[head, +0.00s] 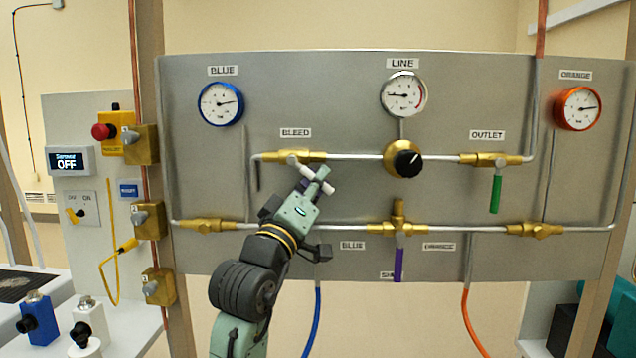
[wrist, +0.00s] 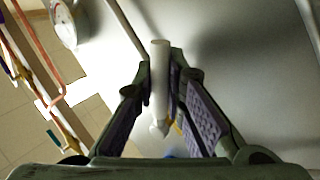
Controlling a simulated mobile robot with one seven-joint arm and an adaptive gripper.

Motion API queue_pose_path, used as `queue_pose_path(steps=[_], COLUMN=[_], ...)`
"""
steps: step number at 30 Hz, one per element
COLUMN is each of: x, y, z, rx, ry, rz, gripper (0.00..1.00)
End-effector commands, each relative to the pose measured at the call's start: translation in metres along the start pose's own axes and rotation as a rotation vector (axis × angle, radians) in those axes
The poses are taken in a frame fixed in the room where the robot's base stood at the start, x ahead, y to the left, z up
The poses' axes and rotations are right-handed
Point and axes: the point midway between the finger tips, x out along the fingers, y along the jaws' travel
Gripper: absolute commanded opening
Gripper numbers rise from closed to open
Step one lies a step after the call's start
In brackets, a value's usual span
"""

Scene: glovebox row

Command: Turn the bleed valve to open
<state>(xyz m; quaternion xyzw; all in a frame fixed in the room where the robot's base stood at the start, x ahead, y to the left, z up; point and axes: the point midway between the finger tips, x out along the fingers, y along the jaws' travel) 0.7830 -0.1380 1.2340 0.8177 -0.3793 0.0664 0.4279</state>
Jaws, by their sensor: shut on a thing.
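The bleed valve (head: 312,156) is a brass body on the upper pipe, under the BLEED label. Its white lever handle (head: 304,170) slants down and to the right from the body. My gripper (head: 319,181) is at the handle, with its fingers closed across it. In the wrist view the white handle (wrist: 159,85) runs between the two fingers of my gripper (wrist: 162,75), and its far end sticks out past the fingertips. Part of the handle is hidden by the fingers in the head view.
The outlet valve's green handle (head: 495,194) hangs down at the right. A purple handle (head: 398,262) hangs at lower centre. A black regulator knob (head: 407,163) sits right of the bleed valve. The lower pipe (head: 290,227) runs behind my arm. The LINE gauge (head: 403,94) is above.

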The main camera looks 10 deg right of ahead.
Motion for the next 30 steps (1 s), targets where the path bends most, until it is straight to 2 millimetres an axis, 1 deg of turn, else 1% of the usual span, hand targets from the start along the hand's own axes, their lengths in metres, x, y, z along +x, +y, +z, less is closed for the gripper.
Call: queue_pose_path(steps=[17,18,26,30], x=[0.0006,0.0006,0.0006,0.0007], y=[0.0008,0.0008,0.0008,0.0008], z=[-0.0016,-0.0016,-0.0016,-0.0015], rx=[-0.025,-0.025,-0.024,-0.024], ry=[0.017,0.017,0.017,0.017], rz=[0.001,0.001,0.000,0.000], gripper=[0.00,0.14,0.31,0.32])
